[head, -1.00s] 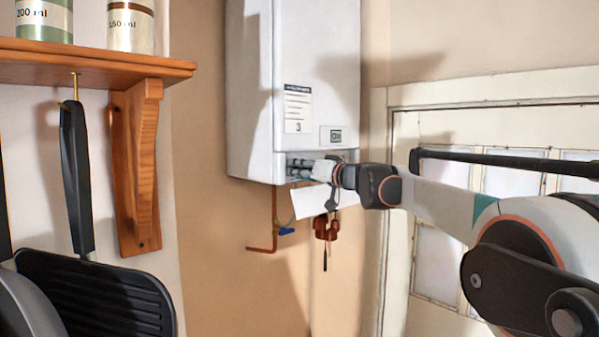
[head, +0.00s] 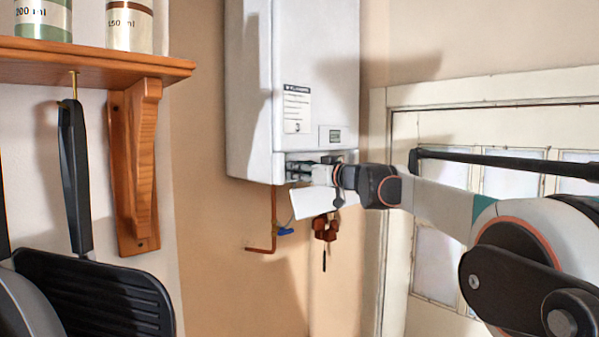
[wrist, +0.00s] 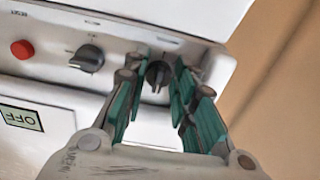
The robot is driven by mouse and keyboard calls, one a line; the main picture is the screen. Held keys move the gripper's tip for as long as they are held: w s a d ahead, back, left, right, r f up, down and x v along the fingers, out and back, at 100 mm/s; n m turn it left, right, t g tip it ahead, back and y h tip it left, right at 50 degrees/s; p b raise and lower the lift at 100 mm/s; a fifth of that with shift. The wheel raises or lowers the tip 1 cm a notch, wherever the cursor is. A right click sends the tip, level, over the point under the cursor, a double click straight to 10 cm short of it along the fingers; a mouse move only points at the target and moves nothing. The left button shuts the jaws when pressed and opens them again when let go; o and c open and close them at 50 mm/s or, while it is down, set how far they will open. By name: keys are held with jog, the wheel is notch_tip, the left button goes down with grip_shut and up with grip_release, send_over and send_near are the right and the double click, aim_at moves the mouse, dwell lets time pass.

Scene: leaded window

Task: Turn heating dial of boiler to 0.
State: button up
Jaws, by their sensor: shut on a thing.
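The white boiler (head: 312,60) hangs on the wall, with its control strip low down beneath its front. In the wrist view a dark round dial (wrist: 158,75) sits at the right of that strip. My gripper (wrist: 160,68) has its teal-padded fingers on either side of this dial, closed on it. A second dark dial (wrist: 87,58) lies to the left, free of the fingers. The lettering above both dials is too small to read, so I cannot tell which is marked heating. In the head view my gripper (head: 322,173) reaches under the boiler and hides the dial.
A red reset button (wrist: 22,49) is left of the dials. An OFF label (wrist: 20,117) shows upside down. A white flap (head: 312,203) hangs below the boiler, near a copper pipe (head: 273,220). A wooden shelf (head: 90,62) is on the left.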

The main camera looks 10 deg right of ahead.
jog(key=o, duration=0.7)
jog(key=v, duration=1.2)
